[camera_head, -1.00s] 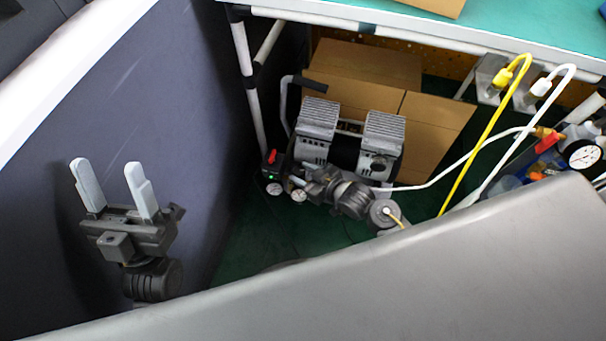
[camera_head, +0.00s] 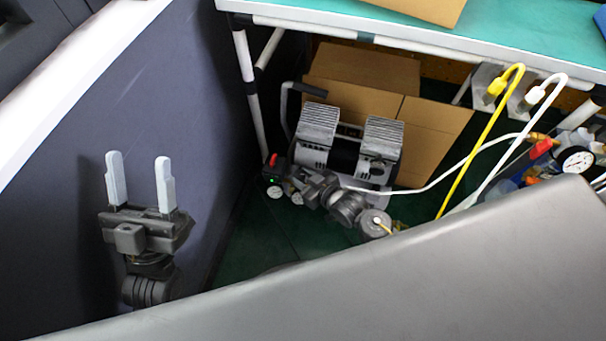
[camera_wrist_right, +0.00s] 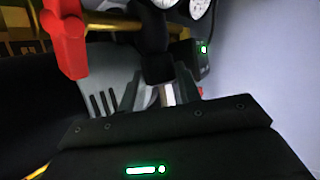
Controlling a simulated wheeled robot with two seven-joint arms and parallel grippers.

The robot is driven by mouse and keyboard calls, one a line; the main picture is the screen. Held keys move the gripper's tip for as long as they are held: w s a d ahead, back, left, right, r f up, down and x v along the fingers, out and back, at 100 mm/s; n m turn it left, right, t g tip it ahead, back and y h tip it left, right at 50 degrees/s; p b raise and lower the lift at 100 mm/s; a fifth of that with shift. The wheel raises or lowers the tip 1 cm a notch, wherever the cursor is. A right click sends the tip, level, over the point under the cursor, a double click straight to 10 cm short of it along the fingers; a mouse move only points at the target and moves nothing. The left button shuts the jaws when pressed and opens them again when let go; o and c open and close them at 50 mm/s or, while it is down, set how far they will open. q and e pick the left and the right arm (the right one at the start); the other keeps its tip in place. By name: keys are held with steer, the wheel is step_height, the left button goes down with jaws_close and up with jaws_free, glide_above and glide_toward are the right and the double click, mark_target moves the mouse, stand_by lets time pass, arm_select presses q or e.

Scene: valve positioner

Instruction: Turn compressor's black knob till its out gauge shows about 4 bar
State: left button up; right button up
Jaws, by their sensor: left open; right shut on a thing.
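The compressor (camera_head: 345,142) stands on the green floor under the bench, with two small round gauges (camera_head: 274,192) at its lower left front. The gauges' needles are too small to read in the head view. My right gripper (camera_wrist_right: 163,95) is shut on the black knob (camera_wrist_right: 154,68), which shows between and above its fingers in the right wrist view. In that view the gauges (camera_wrist_right: 198,8) are cut off at the top edge, so their readings cannot be told. My left gripper (camera_head: 140,182) is open and empty, far left of the compressor, in front of the dark panel.
A red valve handle (camera_wrist_right: 66,40) on a brass pipe is close to my right gripper. A cardboard box (camera_head: 425,135) stands behind the compressor. A yellow hose (camera_head: 470,150) and white hoses run at the right. Another gauge (camera_head: 577,160) is at the far right.

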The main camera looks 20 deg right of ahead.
steer(key=o, duration=0.7)
steer(key=shift+s, duration=0.1)
arm_select(q)
steer(key=w+d+f+m+g+p, duration=0.1)
steer(key=d+f+g+p, duration=0.2)
steer(key=d+f+g, duration=0.1)
steer(key=shift+w+d+f+g+y, duration=0.25)
steer(key=shift+f+g, duration=0.2)
steer(key=shift+g, duration=0.85)
arm_select(e)
steer(key=shift+v, duration=5.35)
arm_select(q)
steer(key=shift+s, duration=0.1)
